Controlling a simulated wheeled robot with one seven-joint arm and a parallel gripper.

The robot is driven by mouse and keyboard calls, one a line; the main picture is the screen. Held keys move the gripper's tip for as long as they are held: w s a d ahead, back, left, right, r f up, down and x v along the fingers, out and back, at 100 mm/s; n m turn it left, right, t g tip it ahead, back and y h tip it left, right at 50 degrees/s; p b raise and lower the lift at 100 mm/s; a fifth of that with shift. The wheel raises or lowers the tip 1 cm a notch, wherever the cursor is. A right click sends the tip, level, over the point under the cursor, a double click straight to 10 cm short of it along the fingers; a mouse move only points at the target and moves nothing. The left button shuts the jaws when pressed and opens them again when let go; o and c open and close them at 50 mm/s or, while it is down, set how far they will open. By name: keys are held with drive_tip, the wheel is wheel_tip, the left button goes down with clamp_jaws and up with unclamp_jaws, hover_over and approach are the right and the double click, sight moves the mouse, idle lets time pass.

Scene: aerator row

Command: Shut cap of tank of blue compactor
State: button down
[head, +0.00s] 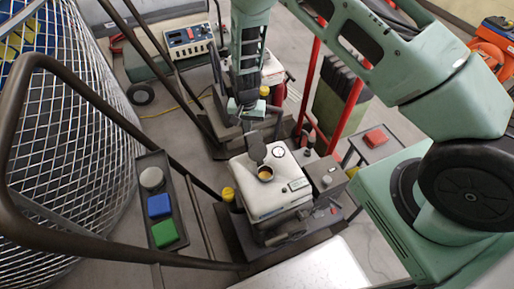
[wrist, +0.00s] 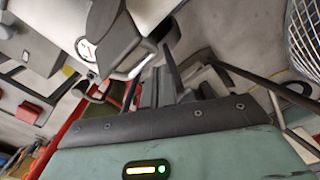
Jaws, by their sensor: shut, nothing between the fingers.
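A compactor with a white tank (head: 265,198) stands in the middle of the head view; I see no clear blue on its body. The tank's filler opening (head: 265,173) shows as a round, tan-rimmed hole on top. Its dark cap (head: 257,150) stands up open at the far side of the opening. My gripper (head: 250,129) is shut and empty, pointing down just behind the cap; whether it touches the cap is unclear. In the wrist view, the dark cap (wrist: 115,38) appears large beside the pale tank and round gauge (wrist: 86,49), and my shut fingers (wrist: 167,78) are close by.
A dark handle (head: 85,85) loops across the left, with a control box carrying a blue button (head: 159,206) and green button (head: 164,233). A wire-mesh cage (head: 70,130) fills the left side. A red frame (head: 350,105) and another machine (head: 262,68) stand behind.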

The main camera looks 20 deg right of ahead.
sight(257, 146)
drive_tip(key=shift+s+r+p, duration=0.3)
drive_tip(key=shift+s+p, duration=0.25)
drive_tip(key=shift+s, duration=0.7)
drive_tip(key=shift+s+r+p, duration=0.35)
drive_tip(key=shift+s+p, duration=0.25)
drive_tip(key=shift+s, duration=0.6)
drive_tip(key=shift+s+r+p, duration=0.3)
drive_tip(key=shift+s+p, duration=0.25)
drive_tip(key=shift+s, duration=0.8)
drive_tip(key=s+r+p, duration=0.1)
drive_tip(key=s, duration=0.6)
drive_tip(key=shift+s, duration=0.1)
drive_tip(key=shift+s+f+b, duration=0.15)
drive_tip(key=shift+s+f, duration=0.1)
drive_tip(key=shift+s, duration=0.7)
drive_tip(key=shift+s+f+b, duration=0.15)
drive_tip(key=shift+s+f, duration=0.1)
drive_tip(key=shift+s, duration=0.65)
